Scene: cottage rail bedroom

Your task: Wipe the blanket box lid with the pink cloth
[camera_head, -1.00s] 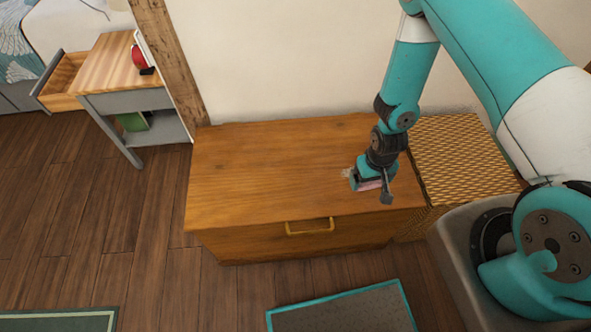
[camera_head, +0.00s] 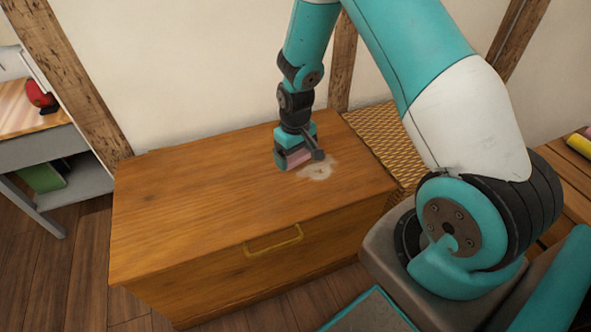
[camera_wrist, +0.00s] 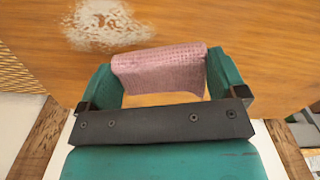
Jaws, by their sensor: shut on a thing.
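The blanket box (camera_head: 180,200) is a wooden chest with an orange-brown lid and a brass-coloured handle on its front. A pale, whitish smudge (camera_head: 318,168) marks the lid near its right end; it also shows in the wrist view (camera_wrist: 100,24). My gripper (camera_head: 294,160) is over the right part of the lid, just left of the smudge. It is shut on the pink cloth (camera_wrist: 160,70), which spans between its two teal fingers. The cloth is at or very near the lid; I cannot tell if it touches.
A woven basket (camera_head: 385,140) stands against the box's right end. A grey nightstand (camera_head: 50,150) with a red object (camera_head: 40,96) is at the left. The left part of the lid is bare.

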